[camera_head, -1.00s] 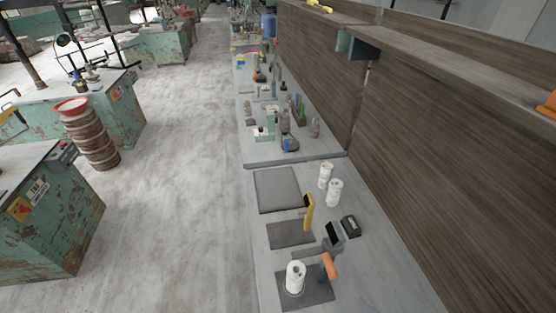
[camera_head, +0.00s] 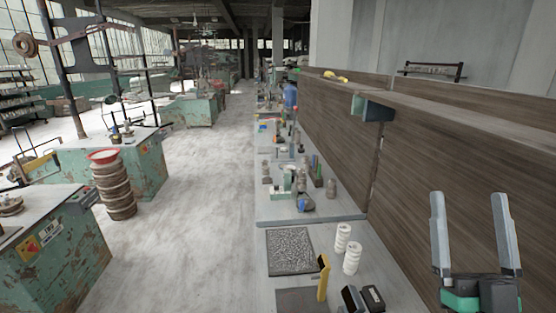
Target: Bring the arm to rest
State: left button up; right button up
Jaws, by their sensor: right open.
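My right gripper (camera_head: 476,236) is at the lower right of the head view. Its two grey fingers point up and stand wide apart, with nothing between them. It appears in front of the brown wood-grain panel, to the right of the bench. My left gripper is not in the view.
The grey bench (camera_head: 268,232) carries a dark speckled mat (camera_head: 291,250), two white ribbed cylinders (camera_head: 352,258), a yellow upright piece (camera_head: 323,278) and dark blocks (camera_head: 373,299). A brown panel (camera_head: 424,180) walls its right side. A stack of round brown pieces (camera_head: 113,190) stands left; the floor between is clear.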

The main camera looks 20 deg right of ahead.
pick_arm(q)
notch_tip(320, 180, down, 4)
jog(key=b, duration=0.3)
pick_arm(e)
jog(key=s+a+r+n+y, duration=0.25)
jog(key=a+r+y, duration=0.25)
jog(key=a+y, duration=0.3)
jog(key=s+a+r+n+y, duration=0.25)
jog(key=a+r+y, duration=0.25)
jog(key=a, duration=0.5)
pick_arm(q)
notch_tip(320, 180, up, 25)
jog(key=p, duration=2.5)
pick_arm(e)
notch_tip(320, 180, up, 24)
jog(key=w+d, duration=0.1)
jog(key=w, duration=0.1)
jog(key=shift+d+r+t+h, duration=0.15)
jog(key=shift+r+t+h, duration=0.1)
jog(key=shift+t+h, duration=0.15)
